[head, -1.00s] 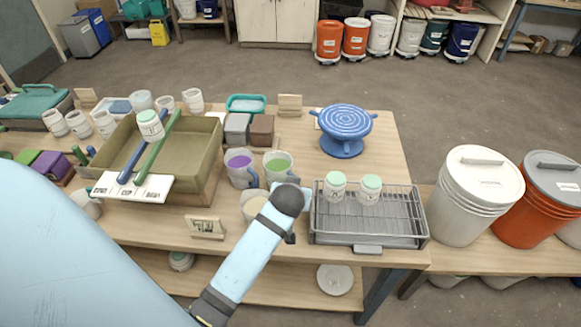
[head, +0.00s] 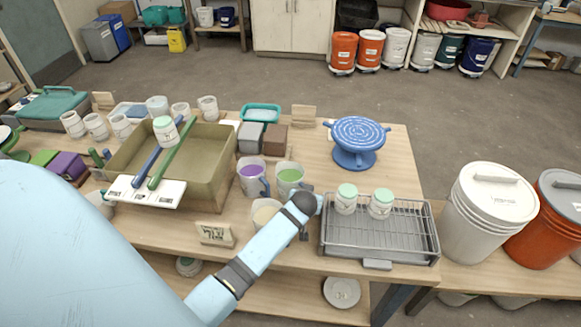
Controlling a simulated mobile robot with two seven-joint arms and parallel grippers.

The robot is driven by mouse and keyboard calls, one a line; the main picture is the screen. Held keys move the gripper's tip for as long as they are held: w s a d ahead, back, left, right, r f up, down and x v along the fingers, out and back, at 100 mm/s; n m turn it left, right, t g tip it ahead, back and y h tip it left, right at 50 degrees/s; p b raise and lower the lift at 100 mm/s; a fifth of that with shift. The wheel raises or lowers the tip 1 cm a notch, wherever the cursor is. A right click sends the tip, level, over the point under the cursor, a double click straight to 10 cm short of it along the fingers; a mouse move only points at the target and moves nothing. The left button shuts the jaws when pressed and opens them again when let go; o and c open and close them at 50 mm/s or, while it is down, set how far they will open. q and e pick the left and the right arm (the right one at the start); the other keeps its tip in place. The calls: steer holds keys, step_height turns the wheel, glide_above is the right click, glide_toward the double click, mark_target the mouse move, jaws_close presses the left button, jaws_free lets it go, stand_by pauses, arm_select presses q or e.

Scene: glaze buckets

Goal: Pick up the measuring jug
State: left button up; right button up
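Three jug-like vessels stand on the wooden table. One pale jug (head: 252,187) holds purple liquid and has a blue-grey handle on its right. A second pale jug (head: 288,189) holds green liquid and stands to its right. A third vessel (head: 263,215) with cream contents is partly covered by my forearm. I cannot tell which one the task names. My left arm reaches in from the lower left, and its dark wrist joint (head: 303,203) sits in front of the green jug's right side. The fingers are hidden behind the wrist, so I see no grip. My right gripper is out of view.
A wire rack tray (head: 375,240) with two mint-lidded jars stands right of the wrist. A blue banding wheel (head: 358,140) is behind it. A large tan basin (head: 205,172) is to the left, with a small sign (head: 215,234) in front. Bare table lies around the wheel.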

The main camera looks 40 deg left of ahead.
arm_select(q)
steer(key=shift+c, duration=0.3)
jaws_close()
steer(key=shift+w+r, duration=0.1)
steer(key=shift+r, duration=0.15)
step_height(320, 180, up, 19)
steer(key=shift+r, duration=0.2)
stand_by(1.2)
